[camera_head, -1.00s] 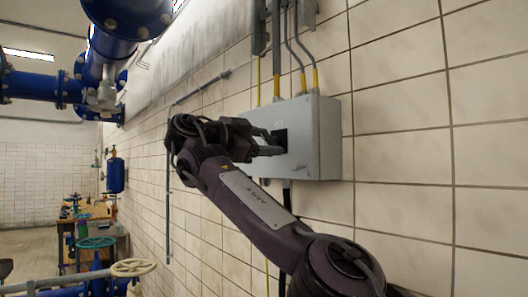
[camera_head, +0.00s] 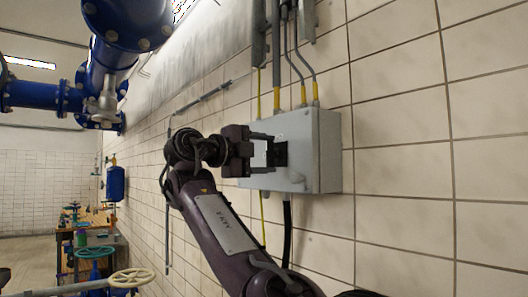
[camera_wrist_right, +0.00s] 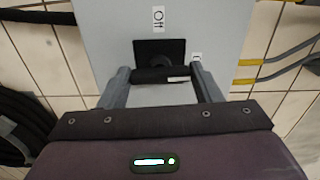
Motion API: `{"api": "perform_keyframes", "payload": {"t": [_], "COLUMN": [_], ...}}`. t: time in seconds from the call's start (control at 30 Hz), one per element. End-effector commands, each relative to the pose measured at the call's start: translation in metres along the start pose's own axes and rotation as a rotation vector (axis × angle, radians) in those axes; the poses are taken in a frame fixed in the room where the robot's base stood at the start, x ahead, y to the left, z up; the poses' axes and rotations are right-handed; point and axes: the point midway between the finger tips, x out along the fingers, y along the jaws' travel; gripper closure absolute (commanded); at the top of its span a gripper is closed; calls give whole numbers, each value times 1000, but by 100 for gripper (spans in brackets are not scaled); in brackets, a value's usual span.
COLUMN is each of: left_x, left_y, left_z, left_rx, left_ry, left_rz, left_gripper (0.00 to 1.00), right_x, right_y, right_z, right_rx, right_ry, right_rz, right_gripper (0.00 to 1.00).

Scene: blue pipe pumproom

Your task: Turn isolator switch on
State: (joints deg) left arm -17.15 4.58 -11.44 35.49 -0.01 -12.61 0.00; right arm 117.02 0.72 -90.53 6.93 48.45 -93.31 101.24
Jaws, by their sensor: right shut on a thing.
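The isolator switch is a grey box (camera_head: 312,150) on the tiled wall, with a dark switch plate on its front face. In the right wrist view, the black switch handle (camera_wrist_right: 160,75) lies crosswise in front of its dark square plate (camera_wrist_right: 160,50). My left gripper is out of view.
Grey conduits (camera_head: 290,60) with yellow ends enter the box top, and a black cable (camera_head: 287,235) leaves below. Large blue pipes (camera_head: 125,20) are at upper left. A handwheel (camera_head: 132,278) is at lower left. Bare tiled wall lies right of the box.

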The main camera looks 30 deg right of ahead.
Motion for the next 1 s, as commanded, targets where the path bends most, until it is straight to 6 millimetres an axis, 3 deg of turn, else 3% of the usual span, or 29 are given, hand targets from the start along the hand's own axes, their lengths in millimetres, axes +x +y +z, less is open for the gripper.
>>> {"api": "perform_keyframes", "payload": {"t": [0.7,0.73,0.87,1.0], "left_x": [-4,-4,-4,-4], "left_y": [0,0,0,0], "left_z": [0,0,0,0], "left_rx": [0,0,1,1], "left_ry": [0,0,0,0], "left_rz": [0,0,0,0], "left_gripper": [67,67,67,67], "right_x": [0,0,0,0], "right_y": [2,2,2,1], "right_z": [1,1,1,0], "right_rx": [79,79,77,76], "right_ry": [0,0,0,0], "right_rz": [5,5,4,3], "right_gripper": [65,39,22,20]}}
